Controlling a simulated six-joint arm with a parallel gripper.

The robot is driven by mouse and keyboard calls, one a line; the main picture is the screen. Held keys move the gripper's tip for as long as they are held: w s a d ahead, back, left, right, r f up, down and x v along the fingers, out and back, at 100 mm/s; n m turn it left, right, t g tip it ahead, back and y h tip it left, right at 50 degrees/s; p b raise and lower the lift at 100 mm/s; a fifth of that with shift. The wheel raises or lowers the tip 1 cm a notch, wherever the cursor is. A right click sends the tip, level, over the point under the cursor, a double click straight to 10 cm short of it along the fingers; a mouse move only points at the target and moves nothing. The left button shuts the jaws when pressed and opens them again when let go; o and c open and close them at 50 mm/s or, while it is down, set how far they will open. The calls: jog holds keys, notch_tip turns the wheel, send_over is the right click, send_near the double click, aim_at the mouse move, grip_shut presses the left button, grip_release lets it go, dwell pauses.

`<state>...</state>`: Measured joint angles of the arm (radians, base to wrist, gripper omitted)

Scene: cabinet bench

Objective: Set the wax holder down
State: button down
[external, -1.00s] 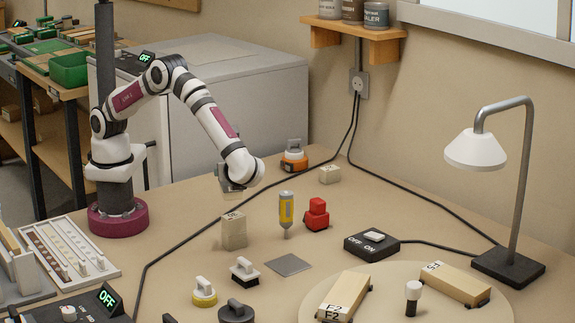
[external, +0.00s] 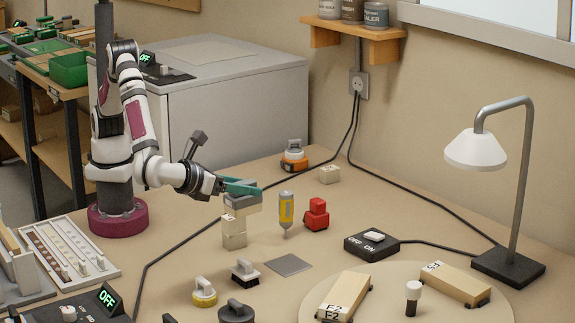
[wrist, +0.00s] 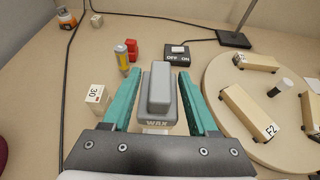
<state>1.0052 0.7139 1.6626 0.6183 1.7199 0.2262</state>
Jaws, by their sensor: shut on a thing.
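My gripper (external: 243,188) is shut on the grey wax holder (wrist: 160,88), which has a raised grip on top and the word WAX on its near edge. The teal fingers press on either side of it in the wrist view. In the external view the wax holder (external: 246,206) is held up in the air and overlaps the top of a pale block (external: 234,240). A flat dark grey square (external: 289,265) lies bare on the bench, lower right of the holder. That square is not visible in the wrist view.
A yellow bottle-like tool (external: 286,211) and a red object (external: 316,214) stand close to the right. An ON/OFF switch box (external: 371,246) and round board (external: 390,280) lie right.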

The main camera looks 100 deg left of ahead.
aim_at(243, 209)
notch_tip(243, 209, down, 5)
jog(key=shift+w+a+f, duration=0.1)
jog(key=shift+f, duration=0.05)
jog(key=shift+w+a+f, duration=1.3)
jog(key=shift+w+f, duration=0.1)
jog(key=shift+f, duration=0.45)
jog(key=shift+w+a+f, duration=1.25)
jog(key=shift+w+f, duration=0.2)
jog(key=shift+f, duration=0.45)
jog(key=shift+w+a+f, duration=1.3)
jog(key=shift+w+f, duration=0.1)
jog(key=shift+f, duration=0.45)
jog(key=shift+c, duration=0.9)
grip_release()
jog(key=shift+f, duration=0.1)
